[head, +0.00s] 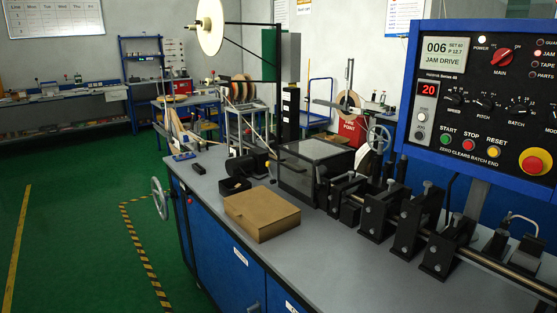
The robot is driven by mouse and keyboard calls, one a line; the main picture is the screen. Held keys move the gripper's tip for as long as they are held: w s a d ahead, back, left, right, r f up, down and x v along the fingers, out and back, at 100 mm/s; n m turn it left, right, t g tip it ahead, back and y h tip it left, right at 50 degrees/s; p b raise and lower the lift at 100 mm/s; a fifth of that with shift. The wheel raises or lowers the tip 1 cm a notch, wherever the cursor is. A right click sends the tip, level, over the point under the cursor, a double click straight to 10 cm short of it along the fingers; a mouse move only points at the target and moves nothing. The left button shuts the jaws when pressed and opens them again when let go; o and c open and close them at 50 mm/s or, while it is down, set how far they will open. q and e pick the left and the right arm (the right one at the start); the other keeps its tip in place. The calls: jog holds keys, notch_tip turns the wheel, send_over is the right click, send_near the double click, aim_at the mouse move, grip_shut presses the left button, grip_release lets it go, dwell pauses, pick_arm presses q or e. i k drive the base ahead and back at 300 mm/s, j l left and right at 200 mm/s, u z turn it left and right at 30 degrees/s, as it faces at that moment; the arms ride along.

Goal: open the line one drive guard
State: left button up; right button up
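A dark-framed box with see-through grey panels (312,172), which looks like the drive guard, stands on the bench behind the cardboard box. Its lid appears down and closed. What is inside it is too dark to make out. The control panel (487,100) at the right has a display (450,58) reading "006" and "JAM DRIVE", and its jam lamp looks lit red. Neither of my grippers shows in the head view.
A brown cardboard box (262,213) sits on the grey bench top (310,260) in front of the guard. Black roller stands (412,222) line the bench to the right. A handwheel (160,198) sticks out at the bench's left end. Green floor is open at the left.

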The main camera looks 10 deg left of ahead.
aim_at(297, 172)
jog(key=i+j, duration=0.2)
jog(key=i+j+z, duration=0.1)
jog(key=j, duration=0.3)
jog(key=i+j, duration=0.4)
jog(key=j, duration=0.25)
jog(key=z, duration=0.05)
